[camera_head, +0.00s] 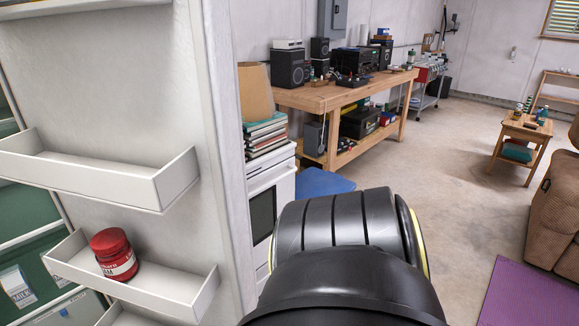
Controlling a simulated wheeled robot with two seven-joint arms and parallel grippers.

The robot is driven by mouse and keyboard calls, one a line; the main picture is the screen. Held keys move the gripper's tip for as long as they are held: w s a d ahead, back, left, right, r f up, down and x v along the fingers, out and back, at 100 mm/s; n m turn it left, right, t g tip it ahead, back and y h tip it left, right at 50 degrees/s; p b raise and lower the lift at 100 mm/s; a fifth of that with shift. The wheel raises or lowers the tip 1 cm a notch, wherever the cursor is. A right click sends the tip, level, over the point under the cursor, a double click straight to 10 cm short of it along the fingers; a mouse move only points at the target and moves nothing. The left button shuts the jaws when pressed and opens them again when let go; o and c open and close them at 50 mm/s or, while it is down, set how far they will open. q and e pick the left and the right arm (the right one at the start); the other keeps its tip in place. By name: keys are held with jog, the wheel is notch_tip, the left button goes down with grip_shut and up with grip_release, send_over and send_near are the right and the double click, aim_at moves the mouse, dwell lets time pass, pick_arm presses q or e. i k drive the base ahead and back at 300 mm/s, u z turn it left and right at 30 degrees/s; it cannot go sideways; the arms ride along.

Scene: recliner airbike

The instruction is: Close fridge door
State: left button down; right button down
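The white fridge door (130,95) stands open at the left, with its inner side and shelf bins towards me. A red jar (113,254) sits in the lower door bin (150,292). The upper door bin (95,183) looks empty. Part of the fridge inside (25,215) shows at the far left, with cartons in it. One of my black arm links is large at the bottom centre, to the right of the door edge. I cannot tell whether it touches the door. Neither gripper shows in this view.
A white stove (263,205) with stacked books (266,135) stands just beyond the door. A wooden workbench (330,95) stands behind it. Open floor (455,160) lies to the right, with a small table (522,128), a brown recliner (558,215) and a purple mat (530,295).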

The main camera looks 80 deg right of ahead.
aim_at(128, 113)
jog(key=k, duration=0.65)
jog(key=z, duration=1.65)
jog(key=i, duration=0.3)
